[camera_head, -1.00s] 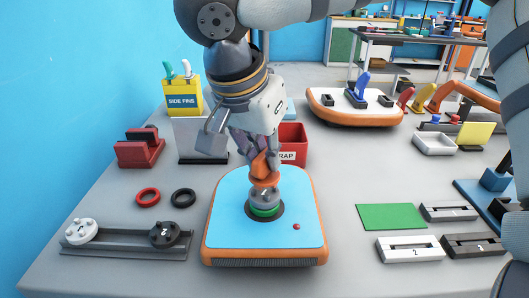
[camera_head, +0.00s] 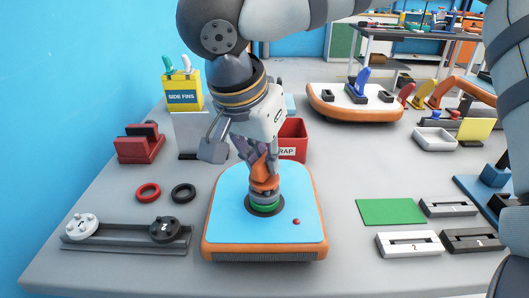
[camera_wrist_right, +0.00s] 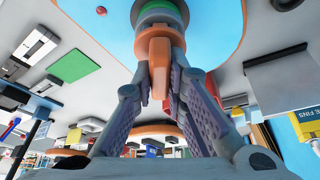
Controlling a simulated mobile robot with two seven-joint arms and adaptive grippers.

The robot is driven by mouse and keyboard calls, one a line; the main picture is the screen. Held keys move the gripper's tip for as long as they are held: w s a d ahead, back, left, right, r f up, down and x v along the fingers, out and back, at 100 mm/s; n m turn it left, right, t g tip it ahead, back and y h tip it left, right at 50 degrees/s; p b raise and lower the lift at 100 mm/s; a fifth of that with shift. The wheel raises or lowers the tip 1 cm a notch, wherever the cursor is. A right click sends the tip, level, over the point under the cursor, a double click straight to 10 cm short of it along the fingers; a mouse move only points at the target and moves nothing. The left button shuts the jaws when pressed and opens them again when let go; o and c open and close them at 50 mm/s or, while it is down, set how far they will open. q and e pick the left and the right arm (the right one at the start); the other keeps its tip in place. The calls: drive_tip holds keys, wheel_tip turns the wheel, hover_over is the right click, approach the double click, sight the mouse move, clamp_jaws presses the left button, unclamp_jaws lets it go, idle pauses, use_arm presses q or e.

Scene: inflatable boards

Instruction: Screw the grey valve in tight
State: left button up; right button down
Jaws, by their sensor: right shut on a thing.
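The grey valve (camera_head: 264,197) sits upright in the round port of the blue-topped board (camera_head: 232,205), above a green ring (camera_head: 265,208). An orange key-like piece (camera_head: 264,183) stands on top of the valve. My right gripper (camera_head: 261,164) comes down from above and is shut on the orange piece. In the right wrist view, the orange piece (camera_wrist_right: 160,55) lies between the fingers, with the grey valve (camera_wrist_right: 160,28) and green ring (camera_wrist_right: 160,12) beyond it. The seating under the valve is hidden. My left gripper is not in view.
A red ring (camera_head: 148,193) and a black ring (camera_head: 183,193) lie left of the board. A rail (camera_head: 125,238) with two round caps is at front left. A red scrap bin (camera_head: 292,140) stands behind. A green mat (camera_head: 391,212) and slotted blocks lie right.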

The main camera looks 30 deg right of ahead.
drive_tip(key=shift+f, duration=0.25)
drive_tip(key=c, duration=1.5)
unclamp_jaws()
drive_tip(key=shift+c, duration=0.2)
drive_tip(key=shift+r, duration=0.1)
drive_tip(key=v, duration=1.2)
